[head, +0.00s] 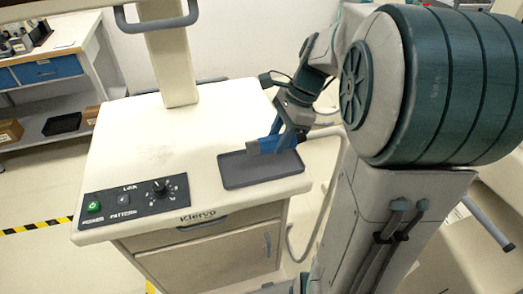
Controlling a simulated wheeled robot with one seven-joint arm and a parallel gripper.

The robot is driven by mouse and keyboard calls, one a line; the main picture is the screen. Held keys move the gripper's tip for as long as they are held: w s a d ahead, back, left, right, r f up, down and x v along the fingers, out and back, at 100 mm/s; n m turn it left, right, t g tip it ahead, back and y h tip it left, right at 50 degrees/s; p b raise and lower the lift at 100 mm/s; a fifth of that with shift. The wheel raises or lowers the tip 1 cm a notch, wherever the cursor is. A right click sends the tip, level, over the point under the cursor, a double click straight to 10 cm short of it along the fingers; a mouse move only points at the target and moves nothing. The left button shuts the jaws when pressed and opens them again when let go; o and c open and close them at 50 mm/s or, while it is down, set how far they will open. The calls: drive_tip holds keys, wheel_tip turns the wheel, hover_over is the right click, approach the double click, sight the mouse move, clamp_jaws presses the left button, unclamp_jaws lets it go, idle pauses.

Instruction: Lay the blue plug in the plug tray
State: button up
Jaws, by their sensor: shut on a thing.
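The blue plug (268,145) is held in my gripper (288,138) over the back part of the plug tray. The gripper's jaws are shut on it, though the fingers partly cover the plug. The plug tray (236,178) is a shallow dark grey rectangle on the right front part of the cart top. Nothing shows lying in its visible part. Whether the plug touches the tray cannot be told from this view.
The white cart top (160,135) is mostly clear. A control panel (134,201) with a green button and a knob lies at its front left. A post (171,65) rises at the back. A grey hose (318,215) hangs beside the cart's right side.

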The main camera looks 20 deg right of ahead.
sight(262, 142)
drive_tip(key=a, duration=0.1)
drive_tip(key=w+a+f, duration=0.2)
drive_tip(key=shift+a+f, duration=0.1)
drive_tip(key=shift+a, duration=0.05)
drive_tip(key=shift+f, duration=2.1)
drive_tip(key=shift+f, duration=0.3)
drive_tip(key=o, duration=1.1)
drive_tip(key=shift+c, duration=0.2)
